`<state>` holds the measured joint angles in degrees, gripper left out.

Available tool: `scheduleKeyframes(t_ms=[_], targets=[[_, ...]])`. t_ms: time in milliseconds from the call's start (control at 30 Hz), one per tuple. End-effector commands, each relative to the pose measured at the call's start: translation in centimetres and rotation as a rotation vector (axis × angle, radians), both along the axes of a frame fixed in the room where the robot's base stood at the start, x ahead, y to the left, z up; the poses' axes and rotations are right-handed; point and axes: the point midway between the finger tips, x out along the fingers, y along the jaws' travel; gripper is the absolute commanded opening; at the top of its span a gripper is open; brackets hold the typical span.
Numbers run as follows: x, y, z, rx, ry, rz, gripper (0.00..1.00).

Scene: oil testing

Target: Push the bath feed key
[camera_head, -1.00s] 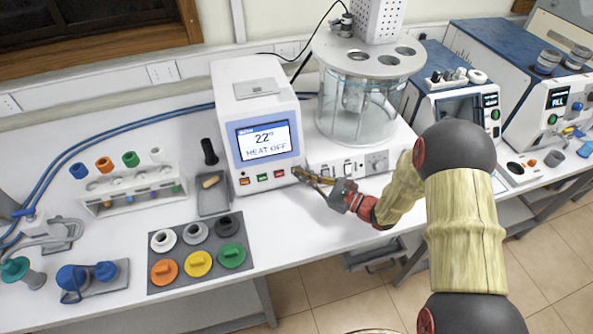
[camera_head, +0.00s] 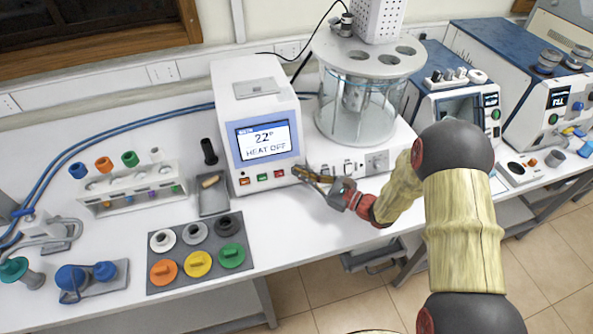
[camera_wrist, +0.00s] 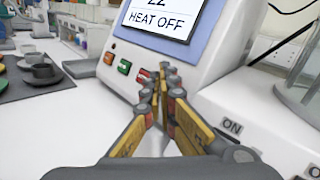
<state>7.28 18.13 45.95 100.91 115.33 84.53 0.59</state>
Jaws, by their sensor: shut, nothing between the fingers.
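The bath's white control box (camera_head: 235,105) has a lit screen (camera_head: 263,141) reading 22° and HEAT OFF. Below the screen is a row of keys: orange (camera_head: 244,182), green (camera_head: 262,177) and red (camera_head: 279,173). In the wrist view the orange (camera_wrist: 108,58), green (camera_wrist: 124,67) and red (camera_wrist: 144,80) keys show left of my fingertips. My gripper (camera_head: 299,171) is shut and empty, its tips at the right end of this row. The fingers (camera_wrist: 161,82) hide the panel right of the red key. I cannot tell whether they touch it, or which key is the bath feed.
The glass bath (camera_head: 360,100) stands right of the box, with switches and a knob (camera_head: 377,161) on its base. On the left are a tube rack (camera_head: 130,188), a small grey tray (camera_head: 213,200) and a mat of coloured caps (camera_head: 200,285).

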Motion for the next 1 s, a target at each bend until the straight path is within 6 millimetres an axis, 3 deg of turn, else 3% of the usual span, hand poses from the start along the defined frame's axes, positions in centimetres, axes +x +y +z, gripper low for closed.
scheduleKeyframes(t_ms=[1000], targets=[[0.68,0.20,-0.29,0.000,0.000,0.000,0.00]])
